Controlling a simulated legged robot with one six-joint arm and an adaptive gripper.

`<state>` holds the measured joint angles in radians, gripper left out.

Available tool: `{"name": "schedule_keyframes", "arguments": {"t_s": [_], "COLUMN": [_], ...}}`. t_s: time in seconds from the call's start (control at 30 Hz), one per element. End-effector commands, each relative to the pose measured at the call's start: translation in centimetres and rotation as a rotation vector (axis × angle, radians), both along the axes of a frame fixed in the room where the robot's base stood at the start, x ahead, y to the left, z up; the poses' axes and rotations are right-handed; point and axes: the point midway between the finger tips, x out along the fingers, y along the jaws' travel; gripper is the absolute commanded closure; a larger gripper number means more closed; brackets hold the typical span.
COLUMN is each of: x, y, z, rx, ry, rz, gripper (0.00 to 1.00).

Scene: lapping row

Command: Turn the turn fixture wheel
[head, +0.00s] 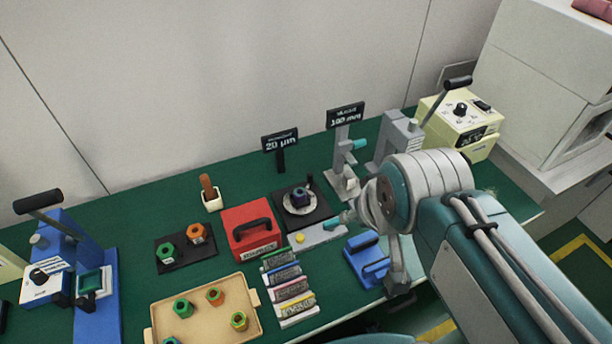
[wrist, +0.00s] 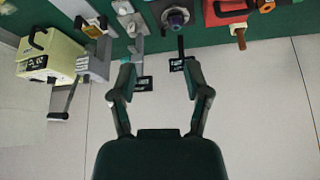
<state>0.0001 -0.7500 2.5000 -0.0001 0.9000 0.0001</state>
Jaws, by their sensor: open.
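The likely turn fixture is a black square plate (head: 318,213) with a silver round wheel (head: 300,207) and a dark purple hub (head: 302,195). In the wrist view, the wheel's purple hub (wrist: 176,18) shows upside down at the top edge, beyond my fingers. My gripper (wrist: 160,77) is open and empty, its two dark fingers apart. It is clear of the wheel. In the head view my arm's wrist covers the bench right of the fixture, so the fingers are mostly hidden there.
A red box (head: 249,228) with a black handle stands left of the fixture. A lever press (head: 397,140) and a cream box (head: 461,118) stand right. A tan tray (head: 207,288) lies front left.

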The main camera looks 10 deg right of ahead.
Motion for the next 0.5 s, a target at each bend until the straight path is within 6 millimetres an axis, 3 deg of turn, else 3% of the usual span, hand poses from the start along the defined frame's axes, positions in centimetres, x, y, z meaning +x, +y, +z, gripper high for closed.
{"name": "schedule_keyframes", "arguments": {"t_s": [0.5], "x": [2.6], "y": [0.0], "z": [0.7], "rx": [-0.001], "ry": [0.039], "rz": [0.003], "gripper": [0.38]}}
